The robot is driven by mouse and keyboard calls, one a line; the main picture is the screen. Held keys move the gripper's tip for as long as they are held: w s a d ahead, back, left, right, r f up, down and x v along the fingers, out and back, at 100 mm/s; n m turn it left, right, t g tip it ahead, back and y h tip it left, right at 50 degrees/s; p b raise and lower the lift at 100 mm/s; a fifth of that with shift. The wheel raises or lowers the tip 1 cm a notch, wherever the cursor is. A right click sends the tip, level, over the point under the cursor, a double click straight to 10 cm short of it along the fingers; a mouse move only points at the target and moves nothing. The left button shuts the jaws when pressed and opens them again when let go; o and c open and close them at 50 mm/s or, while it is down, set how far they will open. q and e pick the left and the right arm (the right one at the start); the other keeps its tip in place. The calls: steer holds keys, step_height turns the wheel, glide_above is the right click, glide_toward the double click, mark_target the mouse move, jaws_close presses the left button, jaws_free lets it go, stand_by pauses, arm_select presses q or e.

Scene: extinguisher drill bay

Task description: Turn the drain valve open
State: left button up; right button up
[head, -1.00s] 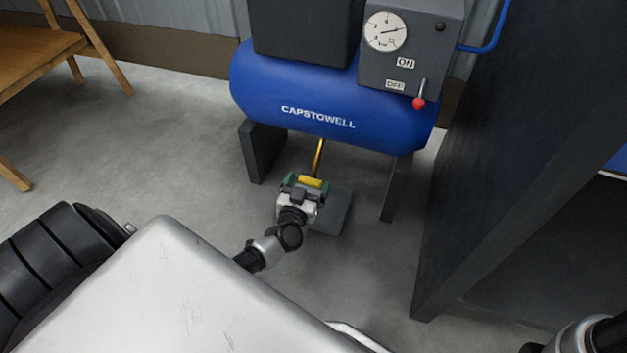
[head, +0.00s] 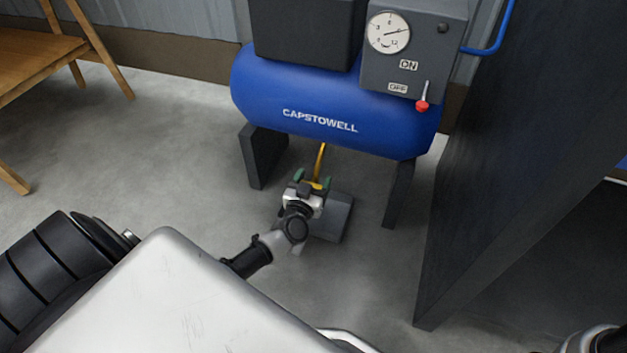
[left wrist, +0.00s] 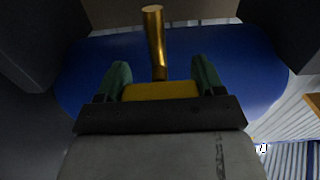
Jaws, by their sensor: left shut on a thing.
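The blue compressor tank (head: 270,105) stands on dark legs. A thin brass drain pipe (head: 320,160) comes down from its underside, and the pipe also shows in the left wrist view (left wrist: 155,42). The yellow valve handle (head: 316,186) is at the pipe's lower end. My left gripper (head: 313,181) is shut on this handle, with a green finger at each side. In the left wrist view the yellow handle (left wrist: 160,91) fills the gap between the fingertips (left wrist: 162,82). The valve body is mostly hidden. My right gripper is out of view.
A grey slab (head: 335,217) lies on the floor below the valve. A dark panel (head: 500,170) stands close on the right. The control box has a gauge (head: 388,32) and a red-tipped lever (head: 422,105). A wooden bench (head: 40,50) is at upper left, with clear floor between.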

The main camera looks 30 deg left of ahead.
arm_select(q)
steer(key=shift+a+f+n+p, duration=0.1)
steer(key=shift+n+p, duration=0.55)
steer(key=shift+n, duration=2.95)
steer(key=o, duration=0.9)
steer(key=shift+o, duration=0.2)
